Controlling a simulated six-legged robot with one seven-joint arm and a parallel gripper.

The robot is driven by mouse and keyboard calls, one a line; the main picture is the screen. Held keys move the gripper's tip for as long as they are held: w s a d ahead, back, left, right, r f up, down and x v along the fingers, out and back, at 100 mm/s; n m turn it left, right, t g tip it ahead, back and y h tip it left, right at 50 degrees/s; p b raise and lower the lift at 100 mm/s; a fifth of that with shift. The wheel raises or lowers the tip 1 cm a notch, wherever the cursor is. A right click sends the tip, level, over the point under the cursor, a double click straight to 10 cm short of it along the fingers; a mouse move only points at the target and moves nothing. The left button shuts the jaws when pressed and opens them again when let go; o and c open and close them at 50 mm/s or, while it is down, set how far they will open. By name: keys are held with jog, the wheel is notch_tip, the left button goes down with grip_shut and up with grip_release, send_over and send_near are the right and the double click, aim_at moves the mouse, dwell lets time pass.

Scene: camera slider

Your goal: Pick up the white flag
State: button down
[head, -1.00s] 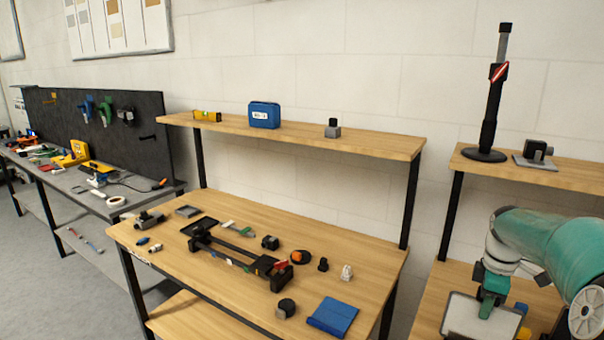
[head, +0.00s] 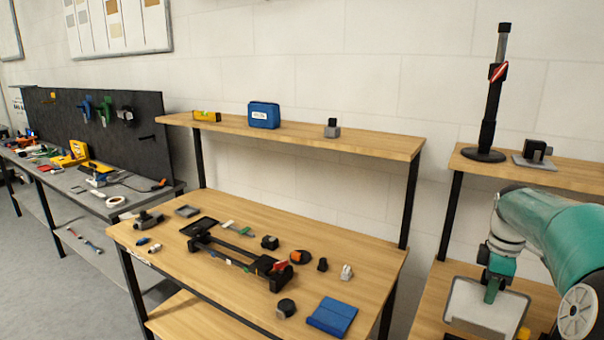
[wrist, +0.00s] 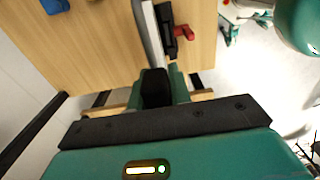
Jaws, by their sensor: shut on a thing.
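The white flag (head: 468,301) is a flat, pale panel with a thin dark rim, at the lower right of the head view. My gripper (head: 492,288) is shut on its upper edge, and the panel hangs tilted in front of the right-hand wooden bench. In the wrist view my gripper (wrist: 157,88) points away from the camera, and the flag (wrist: 150,35) shows edge-on as a narrow grey-white strip beyond the fingers. The fingertips are partly hidden.
The right bench (head: 455,272) is under the flag, with a yellow item (head: 523,333) beside the panel. A shelf above it carries a black stand (head: 489,120) and a grey-black device (head: 537,152). The middle bench (head: 370,265) holds a camera slider (head: 238,256) and several small parts.

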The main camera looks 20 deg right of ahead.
jog(key=shift+r, duration=1.6)
